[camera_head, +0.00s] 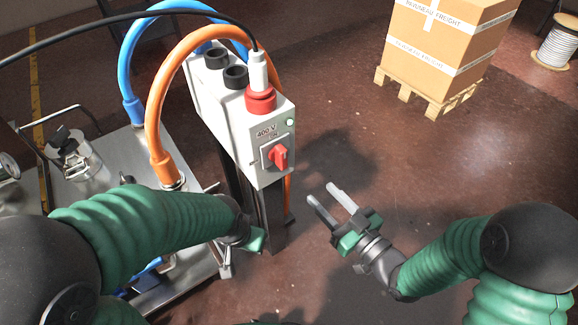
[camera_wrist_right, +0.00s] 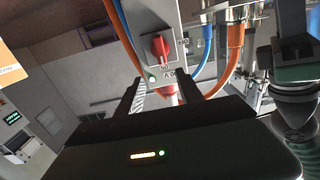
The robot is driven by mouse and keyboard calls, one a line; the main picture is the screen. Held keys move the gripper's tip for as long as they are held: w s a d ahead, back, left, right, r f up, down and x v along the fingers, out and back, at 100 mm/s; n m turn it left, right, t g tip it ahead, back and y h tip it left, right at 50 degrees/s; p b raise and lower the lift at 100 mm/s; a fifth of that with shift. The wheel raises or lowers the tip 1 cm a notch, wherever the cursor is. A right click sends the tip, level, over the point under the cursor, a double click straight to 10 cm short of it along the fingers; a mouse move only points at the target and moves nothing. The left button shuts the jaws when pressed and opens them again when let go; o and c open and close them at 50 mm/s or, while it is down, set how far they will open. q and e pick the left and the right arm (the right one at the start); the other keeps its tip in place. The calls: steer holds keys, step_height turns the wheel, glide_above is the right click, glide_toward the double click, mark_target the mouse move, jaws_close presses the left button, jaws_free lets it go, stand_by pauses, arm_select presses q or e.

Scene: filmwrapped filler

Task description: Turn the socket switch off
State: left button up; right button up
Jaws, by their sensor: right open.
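The socket box (camera_head: 236,118) is a white upright housing marked 400 V, standing on a dark post. Its red rotary switch (camera_head: 279,156) is on the front face, below a small green light (camera_head: 290,122). The switch (camera_wrist_right: 160,46) also shows in the right wrist view, between my finger lines and beyond them. My right gripper (camera_head: 325,195) is open and empty, below and to the right of the switch, apart from it. My left gripper (camera_head: 256,240) is low by the post; its fingers are hidden, so I cannot tell its opening.
A red plug (camera_head: 261,97) with a black cable sits on top of the box. Blue (camera_head: 125,70) and orange (camera_head: 153,115) hoses arch behind it to a metal machine (camera_head: 105,205) at left. A carton (camera_head: 440,45) on a pallet stands back right. The floor between is clear.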

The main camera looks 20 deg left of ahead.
steer(key=b, duration=0.2)
glide_toward(285, 157)
steer(key=x, duration=0.8)
steer(key=shift+w+a+f+b, duration=0.1)
steer(key=shift+f+b, duration=0.05)
steer(key=shift+b, duration=0.15)
steer(key=shift+w+a, duration=0.45)
steer(key=shift+a, duration=0.25)
arm_select(q)
steer(key=f, duration=0.2)
steer(key=shift+s+a+f, duration=0.15)
steer(key=shift+a+f, duration=0.25)
arm_select(e)
jaws_close()
